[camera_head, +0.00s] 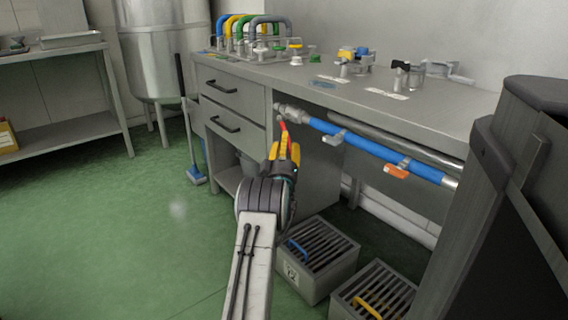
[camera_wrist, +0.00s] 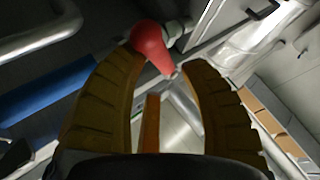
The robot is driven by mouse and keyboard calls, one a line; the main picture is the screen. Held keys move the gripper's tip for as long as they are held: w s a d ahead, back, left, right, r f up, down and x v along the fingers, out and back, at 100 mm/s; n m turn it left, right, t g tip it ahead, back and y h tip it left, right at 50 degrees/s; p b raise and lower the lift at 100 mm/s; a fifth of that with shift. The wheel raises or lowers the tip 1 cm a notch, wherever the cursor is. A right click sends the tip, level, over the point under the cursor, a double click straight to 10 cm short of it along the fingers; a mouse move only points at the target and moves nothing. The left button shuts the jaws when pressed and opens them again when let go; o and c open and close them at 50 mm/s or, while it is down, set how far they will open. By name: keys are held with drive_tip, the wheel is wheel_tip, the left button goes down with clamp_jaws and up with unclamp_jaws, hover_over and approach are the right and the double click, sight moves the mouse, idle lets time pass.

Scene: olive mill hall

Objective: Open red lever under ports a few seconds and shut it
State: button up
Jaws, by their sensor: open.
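The red lever (camera_head: 284,128) hangs at the left end of a blue pipe (camera_head: 360,144) under the counter's front edge. In the wrist view the red lever (camera_wrist: 151,44) shows large, its rounded end at the top and its thin end pointing down between my fingertips. My gripper (camera_head: 286,146) has yellow fingers and is just below the lever. In the wrist view my gripper (camera_wrist: 162,68) is open, with one finger on each side of the lever; I cannot tell whether either touches it. Coloured looped hoses (camera_head: 252,27) stand on the counter above.
A grey lever (camera_head: 335,137) and an orange lever (camera_head: 397,170) sit farther right on the blue pipe. Drawers (camera_head: 232,88) stand left of the lever. Two slatted crates (camera_head: 312,262) lie on the floor below. A dark tall object (camera_head: 500,190) blocks the right. Green floor at left is clear.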

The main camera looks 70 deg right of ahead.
drive_tip(key=v, duration=0.7)
drive_tip(key=shift+a+f, duration=0.2)
drive_tip(key=shift+a, duration=0.05)
drive_tip(key=shift+s, duration=0.15)
